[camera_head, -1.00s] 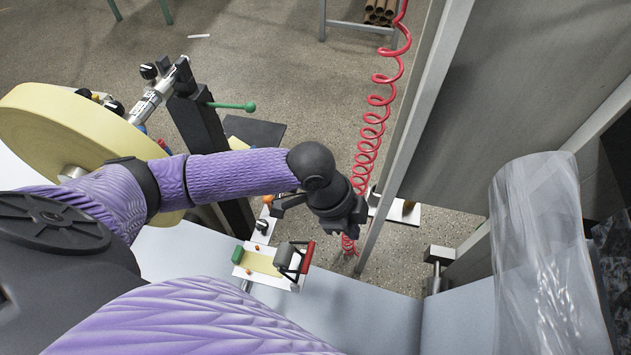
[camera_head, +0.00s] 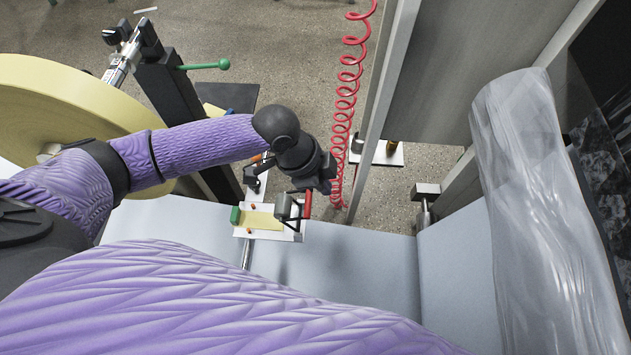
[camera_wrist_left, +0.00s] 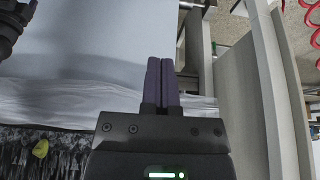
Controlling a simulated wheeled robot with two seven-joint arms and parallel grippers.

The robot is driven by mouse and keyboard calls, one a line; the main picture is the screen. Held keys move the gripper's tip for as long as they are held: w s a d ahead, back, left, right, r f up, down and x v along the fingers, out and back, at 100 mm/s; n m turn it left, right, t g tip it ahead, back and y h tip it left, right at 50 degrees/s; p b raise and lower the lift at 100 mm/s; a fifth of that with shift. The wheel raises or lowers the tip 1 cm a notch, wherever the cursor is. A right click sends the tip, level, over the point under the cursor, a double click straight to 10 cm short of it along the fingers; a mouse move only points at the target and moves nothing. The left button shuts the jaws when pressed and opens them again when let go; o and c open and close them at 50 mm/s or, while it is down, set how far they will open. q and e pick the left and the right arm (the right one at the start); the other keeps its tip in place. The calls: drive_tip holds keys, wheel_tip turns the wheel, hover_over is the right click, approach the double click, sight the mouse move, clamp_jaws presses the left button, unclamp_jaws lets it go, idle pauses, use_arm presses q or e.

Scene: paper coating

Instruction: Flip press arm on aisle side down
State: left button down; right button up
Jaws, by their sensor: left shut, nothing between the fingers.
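A small fixture plate (camera_head: 243,232) with a yellow pad (camera_head: 263,221), a green end piece (camera_head: 235,214) and a dark hinged arm with a red bar (camera_head: 307,204) sits over the pale sheet surface. I cannot tell surely whether this dark arm is the press arm. My left gripper (camera_head: 322,186) hangs just above and beside the red bar in the head view; its wrist partly covers the fixture's far right corner. In the left wrist view my left gripper (camera_wrist_left: 162,64) is shut and empty, with pale surface behind its fingers. My right gripper is not visible.
A large yellow roll (camera_head: 70,100) stands at left, near a dark post with a green-knobbed lever (camera_head: 205,66). A coiled red hose (camera_head: 347,100) hangs behind my wrist. A metal post (camera_head: 384,95) and a plastic-wrapped roll (camera_head: 530,190) stand at right. The pale surface (camera_head: 345,265) is clear.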

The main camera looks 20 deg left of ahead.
use_arm(q)
wheel_tip(320, 180, down, 6)
drive_tip(key=a+b, duration=0.1)
drive_tip(key=b, duration=0.1)
drive_tip(key=shift+s+a+f+b, duration=0.15)
drive_tip(key=shift+s+a+b, duration=0.05)
drive_tip(key=shift+b, duration=0.1)
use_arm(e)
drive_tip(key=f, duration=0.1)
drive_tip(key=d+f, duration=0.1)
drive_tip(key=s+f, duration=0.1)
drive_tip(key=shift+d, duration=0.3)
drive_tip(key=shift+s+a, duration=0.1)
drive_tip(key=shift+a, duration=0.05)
